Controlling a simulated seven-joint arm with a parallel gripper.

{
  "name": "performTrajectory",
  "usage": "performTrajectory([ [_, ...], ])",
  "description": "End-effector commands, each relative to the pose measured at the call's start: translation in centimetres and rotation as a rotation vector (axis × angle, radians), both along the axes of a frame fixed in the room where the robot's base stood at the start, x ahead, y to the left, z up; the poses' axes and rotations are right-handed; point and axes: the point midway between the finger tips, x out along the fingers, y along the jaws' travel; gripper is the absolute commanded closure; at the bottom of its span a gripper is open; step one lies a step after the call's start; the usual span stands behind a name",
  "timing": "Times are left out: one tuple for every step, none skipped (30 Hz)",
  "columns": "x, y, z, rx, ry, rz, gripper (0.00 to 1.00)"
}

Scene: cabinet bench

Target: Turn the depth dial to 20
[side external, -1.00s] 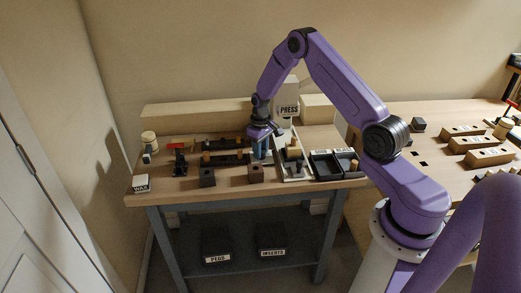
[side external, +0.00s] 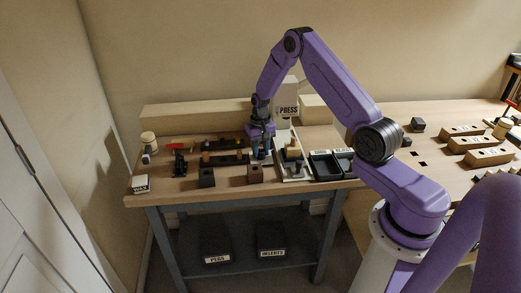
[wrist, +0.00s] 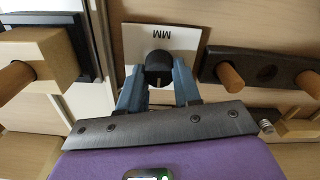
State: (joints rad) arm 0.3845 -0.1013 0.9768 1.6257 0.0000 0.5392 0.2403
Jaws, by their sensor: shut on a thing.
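The depth dial (wrist: 158,68) is a dark round knob on a white plate (wrist: 165,38) marked "MM" in the wrist view. A pale pointer line shows on the knob. The plate's scale numbers are not readable. My gripper (wrist: 158,80) has its two blue fingers closed on the sides of the dial. In the side external view my gripper (side external: 262,152) reaches down at the bench beside the press (side external: 286,107), and the dial is hidden there.
A dark rail with wooden pegs (wrist: 268,72) lies right of the dial in the wrist view. A wooden block with a peg (wrist: 40,58) stands to the left. Dark trays (side external: 322,164) sit right of the press base, and small dark blocks (side external: 206,177) stand at the front.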

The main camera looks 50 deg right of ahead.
Motion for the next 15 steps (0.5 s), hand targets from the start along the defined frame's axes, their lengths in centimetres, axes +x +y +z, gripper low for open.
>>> performTrajectory([
  [-0.02, 0.00, 0.04, 0.000, 0.001, -0.002, 0.98],
  [-0.02, 0.00, 0.04, 0.000, 0.001, -0.002, 0.98],
  [-0.02, 0.00, 0.04, 0.000, 0.001, -0.002, 0.98],
  [-0.02, 0.00, 0.04, 0.000, 0.001, -0.002, 0.98],
  [-0.02, 0.00, 0.04, 0.000, 0.001, -0.002, 0.98],
  [-0.02, 0.00, 0.04, 0.000, 0.001, -0.002, 0.98],
  [-0.01, 0.00, 0.04, 0.000, 0.001, -0.002, 0.98],
  [-0.01, 0.00, 0.04, 0.000, 0.001, -0.002, 0.98],
  [-0.01, 0.00, 0.04, 0.000, 0.001, -0.002, 0.98],
  [-0.01, 0.00, 0.04, 0.000, 0.001, -0.001, 0.98],
  [-0.01, 0.00, 0.04, 0.000, 0.001, -0.001, 0.57],
  [-0.02, 0.00, 0.04, 0.000, 0.001, -0.001, 0.44],
  [-0.01, 0.00, 0.03, 0.000, 0.001, -0.001, 0.42],
  [-0.01, 0.00, 0.03, 0.000, 0.001, -0.001, 0.42],
  [-0.01, 0.00, 0.03, 0.000, 0.001, -0.001, 0.42],
])
